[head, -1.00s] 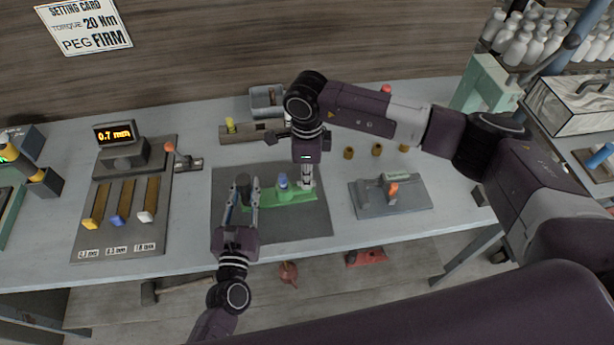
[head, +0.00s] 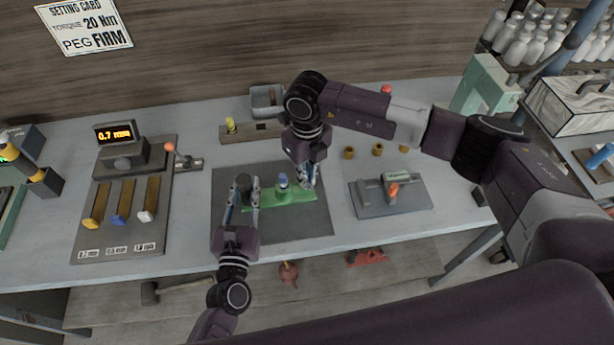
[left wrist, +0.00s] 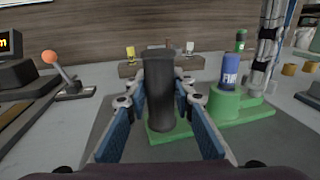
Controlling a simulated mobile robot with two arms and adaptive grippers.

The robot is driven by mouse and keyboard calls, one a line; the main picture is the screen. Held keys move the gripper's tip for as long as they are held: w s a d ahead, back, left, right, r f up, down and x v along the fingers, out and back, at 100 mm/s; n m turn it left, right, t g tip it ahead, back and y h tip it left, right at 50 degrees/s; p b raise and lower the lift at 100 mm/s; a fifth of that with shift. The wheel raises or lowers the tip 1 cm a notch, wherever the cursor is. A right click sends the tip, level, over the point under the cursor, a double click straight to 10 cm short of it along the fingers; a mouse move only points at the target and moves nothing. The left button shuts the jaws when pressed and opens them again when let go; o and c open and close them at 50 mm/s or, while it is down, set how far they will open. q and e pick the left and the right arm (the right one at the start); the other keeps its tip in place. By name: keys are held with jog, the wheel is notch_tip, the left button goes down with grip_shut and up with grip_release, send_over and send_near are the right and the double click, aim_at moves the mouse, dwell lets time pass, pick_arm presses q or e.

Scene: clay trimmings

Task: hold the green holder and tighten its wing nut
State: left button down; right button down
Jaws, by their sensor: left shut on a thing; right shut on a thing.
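The green holder (head: 292,197) lies on a dark mat on the bench, and it also shows in the left wrist view (left wrist: 200,128). Its dark upright handle (left wrist: 160,88) stands between the fingers of my left gripper (head: 242,196), which is shut on it. A blue peg (left wrist: 230,70), with lettering that seems to read FIRM, stands upright in the holder's middle. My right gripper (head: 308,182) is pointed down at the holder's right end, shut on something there. The wing nut is hidden by its fingers, so I cannot see it clearly.
A grey block with an orange-topped part (head: 392,192) stands to the right. The gauge with a 0.7 mm display (head: 115,133) and coloured strips is at left. A setting card (head: 84,25) on the wall reads 20 Nm and FIRM. Bare bench lies in front of the mat.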

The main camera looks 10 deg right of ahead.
jog(key=shift+w+m, duration=0.1)
jog(key=shift+m, duration=0.9)
jog(key=c, duration=2.1)
grip_release()
jog(key=shift+r, duration=0.15)
notch_tip(320, 180, up, 12)
pick_arm(q)
jog(key=c, duration=1.6)
grip_release()
jog(key=shift+s, duration=0.15)
